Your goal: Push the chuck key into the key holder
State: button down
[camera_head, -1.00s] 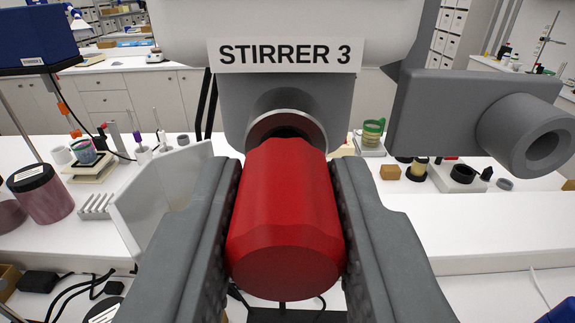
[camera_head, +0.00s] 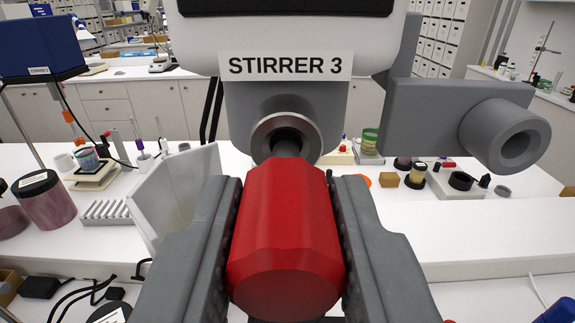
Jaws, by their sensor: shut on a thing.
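The chuck key (camera_head: 285,235) has a thick red faceted handle, and its short grey shaft shows beyond the handle. My gripper (camera_head: 287,215) is shut on the red handle, one finger on each side. The shaft points at the dark opening of the round metal socket (camera_head: 262,138) under the STIRRER 3 label. The shaft overlaps the opening; I cannot tell whether its tip is inside. The key holder seems to be the grey tube (camera_head: 505,137) with an open round hole, on a bracket to the right. It is empty and apart from the key.
The stirrer body (camera_head: 200,45) fills the top middle. A pale upright panel (camera_head: 180,195) stands left of my gripper. The white bench (camera_head: 500,225) behind holds jars and small parts. A large maroon jar (camera_head: 48,203) stands at the left.

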aim_at(286, 299)
jog(key=shift+s, duration=2.25)
